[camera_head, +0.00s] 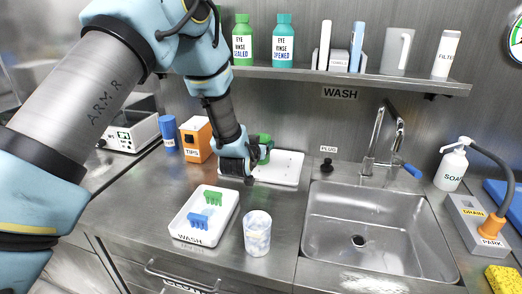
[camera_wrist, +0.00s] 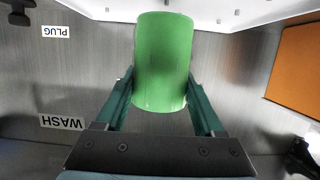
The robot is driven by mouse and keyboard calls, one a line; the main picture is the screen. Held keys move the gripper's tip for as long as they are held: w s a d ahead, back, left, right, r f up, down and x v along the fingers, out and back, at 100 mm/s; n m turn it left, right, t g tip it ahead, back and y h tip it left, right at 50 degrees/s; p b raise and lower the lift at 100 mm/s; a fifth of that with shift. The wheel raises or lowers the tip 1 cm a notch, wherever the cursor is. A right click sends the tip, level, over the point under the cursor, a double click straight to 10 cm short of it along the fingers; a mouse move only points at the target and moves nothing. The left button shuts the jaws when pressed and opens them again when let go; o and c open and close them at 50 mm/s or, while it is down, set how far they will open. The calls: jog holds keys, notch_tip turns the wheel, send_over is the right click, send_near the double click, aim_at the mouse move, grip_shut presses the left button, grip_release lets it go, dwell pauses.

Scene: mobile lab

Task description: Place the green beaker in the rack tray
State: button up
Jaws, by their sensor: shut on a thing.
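The green beaker (camera_wrist: 163,62) fills the space between the two fingers of my gripper (camera_wrist: 160,95) in the wrist view. My gripper is shut on it. In the head view the beaker (camera_head: 265,142) is mostly hidden behind my gripper (camera_head: 258,157). A flat white tray (camera_head: 287,170) lies on the counter at the back, behind and to the right of my gripper; I take it as the rack tray. Its edge also shows at the top of the wrist view (camera_wrist: 240,12). I cannot tell the height of the beaker above it.
A white wash tray (camera_head: 183,236) with green and blue pieces stands in front, beside a pale cup (camera_head: 257,236). An orange tips box (camera_head: 197,140) and blue cup (camera_head: 167,131) stand at left. The sink (camera_head: 375,225) is at right. A shelf (camera_head: 340,77) hangs above.

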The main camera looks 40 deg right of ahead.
jog(key=shift+f, duration=1.4)
jog(key=shift+f, duration=0.2)
jog(key=o, duration=1.3)
jog(key=shift+o, duration=0.2)
jog(key=shift+r, duration=0.15)
jog(key=shift+s+a, duration=0.1)
jog(key=shift+a, duration=0.05)
jog(key=b+v, duration=0.2)
jog(key=v, duration=0.9)
jog(key=shift+s+a+r+b, duration=0.15)
jog(key=shift+a+r+b, duration=0.1)
jog(key=shift+a+b, duration=0.05)
